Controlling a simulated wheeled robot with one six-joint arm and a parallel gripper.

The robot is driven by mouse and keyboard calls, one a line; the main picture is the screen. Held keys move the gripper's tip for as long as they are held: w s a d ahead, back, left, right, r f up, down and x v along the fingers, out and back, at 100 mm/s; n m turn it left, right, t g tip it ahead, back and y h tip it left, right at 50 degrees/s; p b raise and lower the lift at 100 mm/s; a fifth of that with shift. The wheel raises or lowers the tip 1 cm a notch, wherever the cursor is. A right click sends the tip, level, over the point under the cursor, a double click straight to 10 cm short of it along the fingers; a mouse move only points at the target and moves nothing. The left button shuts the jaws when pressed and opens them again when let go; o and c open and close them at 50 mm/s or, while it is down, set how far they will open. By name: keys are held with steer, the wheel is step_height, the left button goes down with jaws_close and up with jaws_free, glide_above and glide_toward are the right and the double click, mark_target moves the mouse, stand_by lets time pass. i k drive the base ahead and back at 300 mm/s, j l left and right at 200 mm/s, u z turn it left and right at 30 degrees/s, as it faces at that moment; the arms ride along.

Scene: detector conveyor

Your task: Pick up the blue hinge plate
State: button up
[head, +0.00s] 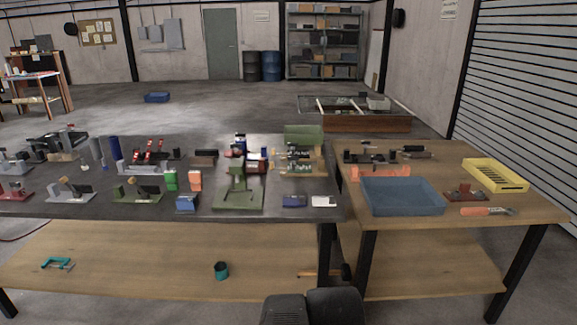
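A small flat dark blue piece (294,201) lies near the front edge of the dark-topped table, left of a small white piece. A brighter blue block-like piece (186,203) sits further left, near the same edge. Both are small in the head view, and I cannot tell for certain which is the blue hinge plate. Nothing is touching either piece from above. My gripper is not in view; only a dark part of my own body shows at the bottom middle.
Several fixtures and a green stand (238,194) crowd the dark table (90,208). The adjoining wooden table (520,208) holds a large blue bin (402,196), a yellow tray (496,175) and an orange-handled tool (482,211). A wooden lower shelf (130,265) runs beneath.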

mark_target(293, 201)
steer(key=i+u, duration=0.45)
steer(key=i, duration=1.1)
